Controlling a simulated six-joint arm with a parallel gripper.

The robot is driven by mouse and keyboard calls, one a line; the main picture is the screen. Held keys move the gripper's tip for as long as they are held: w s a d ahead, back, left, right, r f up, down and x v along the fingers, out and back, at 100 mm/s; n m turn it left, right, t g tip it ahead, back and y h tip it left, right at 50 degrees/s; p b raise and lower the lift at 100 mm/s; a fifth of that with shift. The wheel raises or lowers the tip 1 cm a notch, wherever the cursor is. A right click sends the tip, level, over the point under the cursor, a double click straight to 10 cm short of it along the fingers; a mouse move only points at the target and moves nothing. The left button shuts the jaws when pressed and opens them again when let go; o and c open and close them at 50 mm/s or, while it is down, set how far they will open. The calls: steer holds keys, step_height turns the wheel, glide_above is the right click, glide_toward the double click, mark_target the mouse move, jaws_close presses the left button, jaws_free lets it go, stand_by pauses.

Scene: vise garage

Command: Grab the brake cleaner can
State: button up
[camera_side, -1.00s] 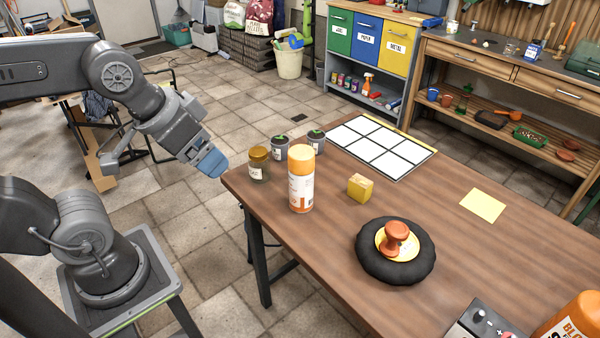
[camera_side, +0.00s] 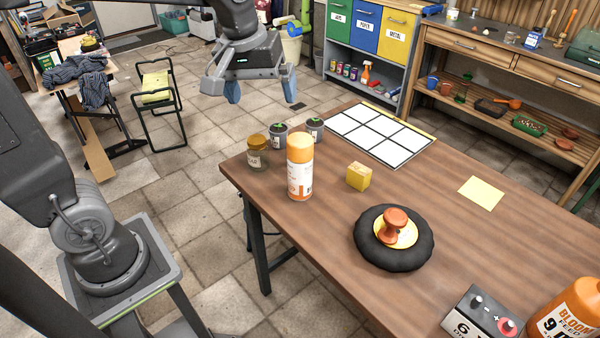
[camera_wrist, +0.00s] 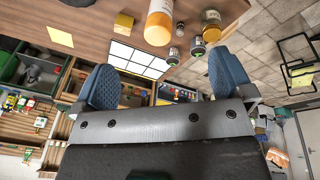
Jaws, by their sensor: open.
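The likely brake cleaner can is the white cylinder with an orange cap and orange label band (camera_side: 300,172), upright near the table's far left edge. Its label is too small to read. It also shows at the top of the wrist view as an orange and white cylinder (camera_wrist: 158,24). My gripper (camera_side: 260,92) is above and behind the can, left of it in the side view, clear of the tabletop. Its blue-padded fingers are wide apart with nothing between them, as the wrist view (camera_wrist: 165,88) also shows.
A brown-lidded jar (camera_side: 257,152) and two small dark pots (camera_side: 278,138) stand close behind the can. A yellow block (camera_side: 359,176) is to its right. A black ring with an orange spool-like piece (camera_side: 394,238), a white grid board (camera_side: 380,138) and an orange bottle (camera_side: 568,312) share the table.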

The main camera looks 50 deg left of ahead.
mark_target(301, 140)
steer(key=w+a+f+n+g, duration=0.1)
steer(key=w+f+n, duration=0.2)
steer(key=w, duration=0.3)
steer(key=w+a+f+n+g, duration=0.2)
steer(key=w+f+n, duration=0.15)
steer(key=w, duration=0.25)
step_height(301, 140, down, 8)
steer(key=shift+d+r, duration=0.15)
steer(key=shift+r, duration=0.1)
steer(key=shift+s+f, duration=0.15)
steer(key=shift+f, duration=1.25)
steer(key=shift+s+f, duration=0.1)
steer(key=shift+f, duration=1.25)
steer(key=c, duration=1.5)
steer(key=shift+r, duration=0.15)
